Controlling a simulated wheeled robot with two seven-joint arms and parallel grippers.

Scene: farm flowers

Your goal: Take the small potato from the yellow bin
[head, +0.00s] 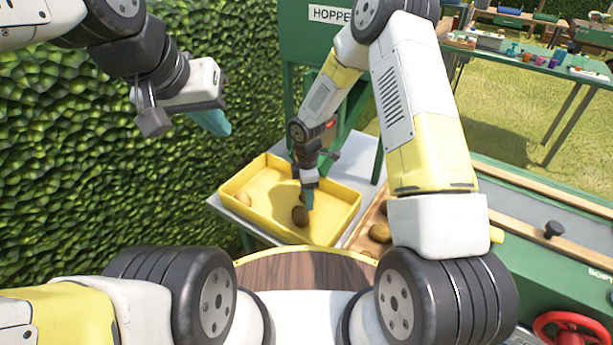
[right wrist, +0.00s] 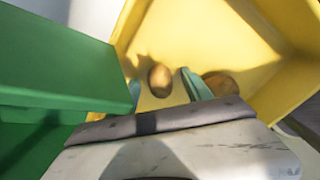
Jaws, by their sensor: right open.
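The yellow bin (head: 250,187) stands on a grey surface at the middle of the head view and also fills much of the right wrist view (right wrist: 210,35). My right gripper (head: 309,198) reaches down into it. In the right wrist view a small brown potato (right wrist: 160,79) lies on the bin floor, between the open teal fingers (right wrist: 165,88) as seen from there. A larger potato (right wrist: 222,82) lies just right of the right finger, partly hidden. In the head view a potato (head: 299,216) shows beside the right fingertips. My left gripper (head: 209,121) hangs empty at the upper left; its finger gap is unclear.
A wooden tray (head: 366,215) with several potatoes (head: 380,233) stands right of the bin. A green hopper (head: 315,40) rises behind. A leafy hedge (head: 60,150) fills the left. A green-framed conveyor (head: 540,215) runs along the right. Green panels (right wrist: 60,70) show close in the right wrist view.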

